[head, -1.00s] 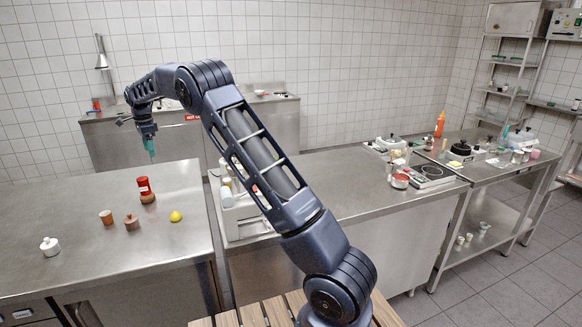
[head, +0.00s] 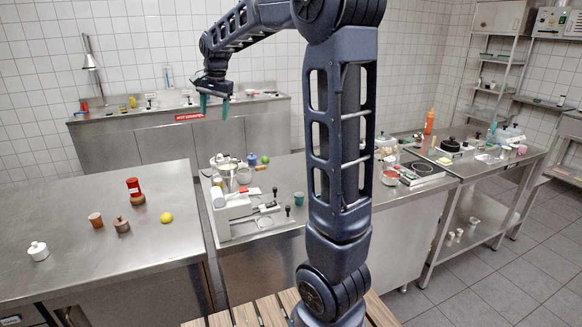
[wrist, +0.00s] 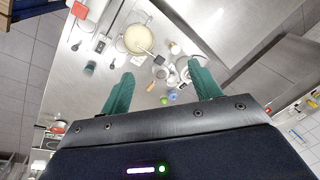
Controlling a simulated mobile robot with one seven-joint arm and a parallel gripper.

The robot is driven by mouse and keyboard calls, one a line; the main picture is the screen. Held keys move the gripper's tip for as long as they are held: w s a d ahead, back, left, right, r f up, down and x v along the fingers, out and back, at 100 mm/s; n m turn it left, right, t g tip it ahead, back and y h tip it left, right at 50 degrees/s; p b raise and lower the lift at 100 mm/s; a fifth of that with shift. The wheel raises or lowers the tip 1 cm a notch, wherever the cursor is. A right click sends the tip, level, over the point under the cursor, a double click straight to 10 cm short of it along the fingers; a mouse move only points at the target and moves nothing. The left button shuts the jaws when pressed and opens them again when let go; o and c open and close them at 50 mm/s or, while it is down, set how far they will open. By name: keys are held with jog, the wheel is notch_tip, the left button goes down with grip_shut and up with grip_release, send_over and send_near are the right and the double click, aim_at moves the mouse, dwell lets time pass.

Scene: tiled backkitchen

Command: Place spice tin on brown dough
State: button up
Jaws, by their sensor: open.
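The spice tin looks to be the red tin with a pale label (head: 132,185) on the left steel counter. It stands upright on a brown lump that looks like the brown dough (head: 138,200); the tin's base seems to touch its top. My gripper (head: 214,106) is high above the counters, to the right of and well away from the tin. Its teal fingers are spread with nothing between them. In the wrist view my gripper (wrist: 160,72) is also open and empty, over another counter. Neither tin nor dough can be made out there.
On the left counter are a brown cup (head: 95,220), a brown pot (head: 122,225), a yellow lemon (head: 166,218) and a white lidded jar (head: 38,251). The middle counter holds a cooking pot (wrist: 138,40) and a white rack (head: 232,207). Bare steel surrounds the left counter's objects.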

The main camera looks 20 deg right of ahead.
jog(key=s+d+n+t, duration=0.1)
jog(key=s+d+n, duration=0.1)
jog(key=s+d, duration=0.45)
jog(key=s+d+n, duration=0.2)
jog(key=s+d, duration=0.1)
jog(key=s, duration=0.7)
jog(key=s+d+f+n, duration=0.1)
jog(key=s+f, duration=0.3)
jog(key=s, duration=0.4)
jog(key=s+d+f+n+t+h, duration=0.1)
jog(key=s+d+f+n, duration=0.1)
jog(key=s+f, duration=0.3)
jog(key=s+d, duration=0.1)
jog(key=s, duration=0.2)
jog(key=shift+d+n+t, duration=0.3)
jog(key=shift+d, duration=0.1)
jog(key=shift+f, duration=0.1)
